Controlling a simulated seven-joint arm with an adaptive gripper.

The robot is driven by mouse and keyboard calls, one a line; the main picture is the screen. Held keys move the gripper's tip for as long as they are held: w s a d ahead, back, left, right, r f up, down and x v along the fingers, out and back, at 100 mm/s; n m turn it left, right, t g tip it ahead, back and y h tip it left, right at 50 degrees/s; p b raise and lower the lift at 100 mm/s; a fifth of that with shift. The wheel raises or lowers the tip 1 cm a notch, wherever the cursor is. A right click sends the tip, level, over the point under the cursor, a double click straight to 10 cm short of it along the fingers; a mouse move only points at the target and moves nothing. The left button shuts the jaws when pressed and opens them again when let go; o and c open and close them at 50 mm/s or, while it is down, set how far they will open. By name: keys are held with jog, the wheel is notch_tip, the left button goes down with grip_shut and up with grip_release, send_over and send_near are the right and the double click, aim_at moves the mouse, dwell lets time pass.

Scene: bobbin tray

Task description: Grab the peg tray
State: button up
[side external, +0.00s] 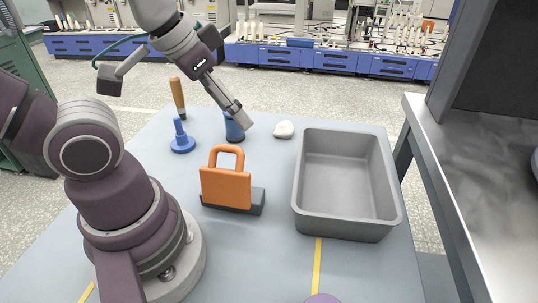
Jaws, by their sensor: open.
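The only tray on the table is a deep grey rectangular tray (347,223) at the right; it is empty and no pegs show in it. A blue peg on a round base (181,142) stands upright at the left. My gripper (241,120) is open, pointing down and to the right, left of the tray and apart from it. Its fingertips are in front of a dark blue object (234,133) and partly hide it. I cannot tell whether they touch it.
An orange block with a loop handle (226,187) stands at a dark grey base (246,202) left of the tray. A white lump (284,130) and a wooden-handled tool (178,97) are farther back. A metal bench (480,185) stands at the right. A purple object (323,299) shows at the bottom edge.

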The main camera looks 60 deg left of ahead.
jog(key=w+a+f+n+g+y, duration=0.2)
jog(key=w+a+f+n, duration=0.1)
jog(key=a+n, duration=0.55)
jog(key=n+g+y, duration=0.4)
jog(key=n+g, duration=0.1)
jog(key=n, duration=0.6)
send_near(179, 122)
jog(key=shift+n, duration=0.35)
jog(key=x, duration=1.1)
jog(key=shift+a+f, duration=0.15)
jog(key=shift+a, duration=0.05)
grip_shut()
